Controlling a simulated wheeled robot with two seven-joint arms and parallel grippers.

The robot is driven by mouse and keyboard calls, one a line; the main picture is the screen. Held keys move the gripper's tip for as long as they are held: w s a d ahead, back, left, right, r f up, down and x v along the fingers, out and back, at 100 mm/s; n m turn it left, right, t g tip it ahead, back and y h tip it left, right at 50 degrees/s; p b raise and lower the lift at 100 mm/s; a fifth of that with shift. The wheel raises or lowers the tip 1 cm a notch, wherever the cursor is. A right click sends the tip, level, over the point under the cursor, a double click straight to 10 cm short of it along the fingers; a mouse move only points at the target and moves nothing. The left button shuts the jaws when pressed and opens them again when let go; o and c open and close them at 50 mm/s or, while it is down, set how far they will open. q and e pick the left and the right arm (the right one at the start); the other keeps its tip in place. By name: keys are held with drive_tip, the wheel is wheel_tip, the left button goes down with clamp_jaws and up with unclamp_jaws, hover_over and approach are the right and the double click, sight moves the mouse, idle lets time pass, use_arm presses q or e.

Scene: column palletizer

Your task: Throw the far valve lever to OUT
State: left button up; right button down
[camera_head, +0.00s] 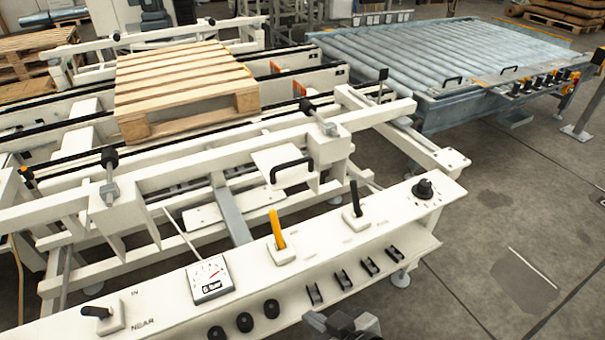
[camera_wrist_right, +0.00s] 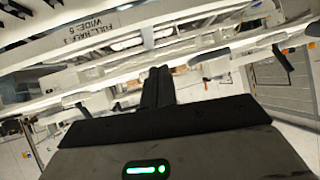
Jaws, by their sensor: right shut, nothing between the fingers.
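The far valve lever, a black lever (camera_head: 355,198), stands nearly upright on a white square base on the control panel (camera_head: 240,259). The lettering beside it is too faint to read surely. A yellow lever (camera_head: 277,230) stands to its left. The near lever (camera_head: 97,312), black, lies tipped to the left beside the words IN and NEAR. My right gripper (camera_head: 320,322) shows at the bottom edge, in front of the panel and apart from the far lever. In the right wrist view its dark fingers (camera_wrist_right: 157,86) are together and empty. My left gripper is out of view.
A gauge (camera_head: 209,279), a black knob (camera_head: 424,190) and several black switches (camera_head: 343,279) are on the panel. Behind it are white conveyor frames with a wooden pallet (camera_head: 182,85). A roller conveyor (camera_head: 430,55) stands back right. The floor at right is open.

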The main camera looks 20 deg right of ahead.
drive_tip(key=s+d+f+g+h+b, duration=0.1)
drive_tip(key=s+d+g+h+b, duration=0.1)
drive_tip(key=s+d+g+h, duration=0.3)
drive_tip(key=w+d+f+n+g+h, duration=0.2)
drive_tip(key=w+d+h, duration=0.15)
drive_tip(key=w, duration=0.25)
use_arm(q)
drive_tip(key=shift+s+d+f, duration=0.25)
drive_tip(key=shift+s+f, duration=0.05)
use_arm(e)
drive_tip(key=w+r+n+t+h, duration=0.2)
drive_tip(key=w+r+n+h, duration=0.1)
drive_tip(key=w, duration=0.5)
drive_tip(key=w+r+n+t+h, duration=0.2)
drive_tip(key=w+r+h, duration=0.3)
drive_tip(key=w, duration=0.4)
drive_tip(key=shift+d+r+n, duration=0.15)
drive_tip(key=shift+r+n, duration=0.65)
drive_tip(key=shift+r, duration=0.1)
